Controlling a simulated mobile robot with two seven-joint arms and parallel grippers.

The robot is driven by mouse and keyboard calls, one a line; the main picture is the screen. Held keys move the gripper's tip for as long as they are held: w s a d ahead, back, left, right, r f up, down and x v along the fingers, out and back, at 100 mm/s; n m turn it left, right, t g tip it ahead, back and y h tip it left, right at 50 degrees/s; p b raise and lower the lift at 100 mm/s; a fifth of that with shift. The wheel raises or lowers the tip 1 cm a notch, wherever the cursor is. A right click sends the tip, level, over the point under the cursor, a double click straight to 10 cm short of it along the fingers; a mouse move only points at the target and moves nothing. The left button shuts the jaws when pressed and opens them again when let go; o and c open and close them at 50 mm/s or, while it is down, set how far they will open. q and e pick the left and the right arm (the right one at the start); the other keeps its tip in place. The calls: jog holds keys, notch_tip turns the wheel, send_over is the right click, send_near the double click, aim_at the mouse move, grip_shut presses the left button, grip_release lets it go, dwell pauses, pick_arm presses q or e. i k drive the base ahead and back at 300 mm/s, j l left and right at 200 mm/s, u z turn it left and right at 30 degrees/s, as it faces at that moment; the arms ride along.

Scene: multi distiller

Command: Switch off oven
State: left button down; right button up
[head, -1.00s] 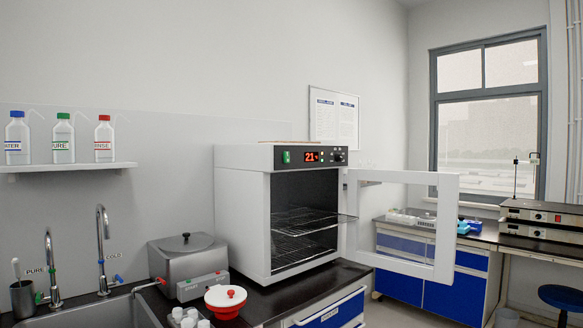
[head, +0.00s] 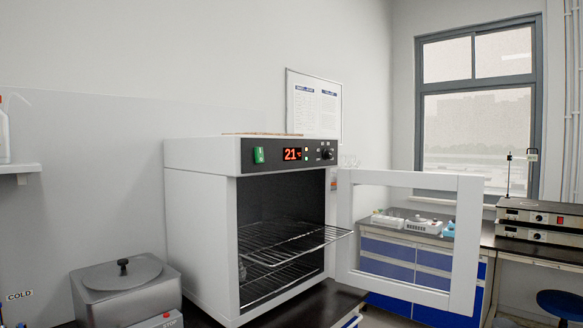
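The oven (head: 200,225) is a white box with a dark control panel on the black counter, in the middle of the head view. Its display (head: 292,154) glows red and reads 21. A green switch (head: 259,155) sits on the panel's left, and a black knob (head: 327,154) on its right. The oven door (head: 465,240), a white frame with a clear pane, stands wide open to the right. Wire racks (head: 275,245) show inside, the upper one sticking out. Neither of my grippers is in view.
A grey metal bath with a lid (head: 122,272) stands left of the oven. A wall shelf (head: 20,169) is at the far left. The open door juts over the space in front of the blue cabinets (head: 388,262). A bench with grey devices (head: 540,218) is at the right.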

aim_at(260, 158)
jog(key=i+l+z, duration=0.15)
jog(key=i+l, duration=0.8)
jog(key=i+l+z, duration=0.1)
jog(key=i+l, duration=0.15)
jog(key=l, duration=0.25)
